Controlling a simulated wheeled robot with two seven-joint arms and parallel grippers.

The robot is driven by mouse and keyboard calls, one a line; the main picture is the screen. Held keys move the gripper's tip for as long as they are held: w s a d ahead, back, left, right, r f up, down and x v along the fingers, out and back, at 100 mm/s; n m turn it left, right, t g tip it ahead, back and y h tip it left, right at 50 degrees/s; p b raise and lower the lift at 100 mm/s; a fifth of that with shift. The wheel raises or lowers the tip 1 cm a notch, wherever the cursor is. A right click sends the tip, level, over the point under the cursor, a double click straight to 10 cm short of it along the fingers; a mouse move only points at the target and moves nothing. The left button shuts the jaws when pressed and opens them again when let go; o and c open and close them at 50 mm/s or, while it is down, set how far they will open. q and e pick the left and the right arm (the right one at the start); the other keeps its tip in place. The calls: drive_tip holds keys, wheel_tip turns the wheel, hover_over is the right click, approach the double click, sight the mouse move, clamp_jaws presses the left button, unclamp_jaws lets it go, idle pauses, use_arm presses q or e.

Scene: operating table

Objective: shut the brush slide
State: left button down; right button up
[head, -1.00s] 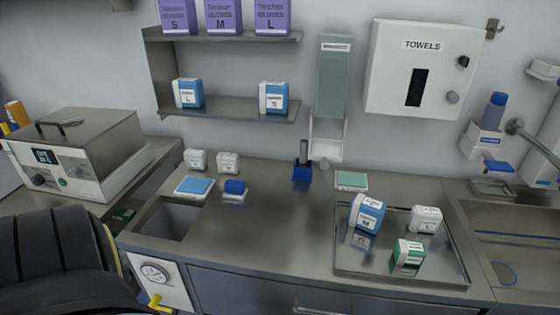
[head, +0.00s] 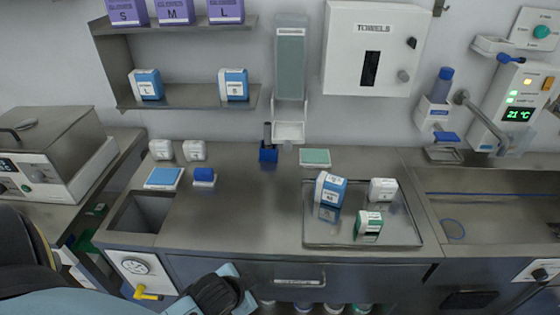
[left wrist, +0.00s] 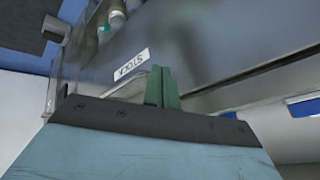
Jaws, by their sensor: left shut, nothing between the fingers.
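I cannot tell for certain which part is the brush slide. A tall clear wall dispenser (head: 290,65) has a white chute (head: 288,131) jutting out at its foot, above the counter. Its small label is too blurred to read. My left arm reaches in at the bottom left of the head view, below the counter's front, far from the dispenser. In the left wrist view my left gripper (left wrist: 162,88) has its green fingers together, with nothing between them. It is close to a metal drawer front with a STOCK label (left wrist: 131,62). My right gripper is not in view.
A steel tray (head: 410,238) holds several small boxes on the counter's right. A blue holder (head: 268,153) stands below the dispenser. A towel box (head: 371,48) hangs to its right. A drawer handle (head: 300,284) juts from the counter front.

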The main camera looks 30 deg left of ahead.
use_arm(q)
drive_tip(key=w+a+r+m+t+h, duration=0.25)
drive_tip(key=w+r+m+t, duration=0.2)
drive_tip(key=r, duration=0.25)
drive_tip(key=w+a+r+m+t+h+p, duration=0.1)
drive_tip(key=w+a+r+m+t, duration=0.25)
drive_tip(key=r+m, duration=0.3)
drive_tip(key=w+a+r+m+t+h, duration=0.2)
drive_tip(key=w+r+m+t, duration=0.1)
drive_tip(key=w+r+m, duration=0.3)
drive_tip(key=w+n+p, duration=0.1)
drive_tip(key=w, duration=1)
drive_tip(key=shift+w+r, duration=0.2)
drive_tip(key=shift+r, duration=0.25)
drive_tip(key=shift+y, duration=0.25)
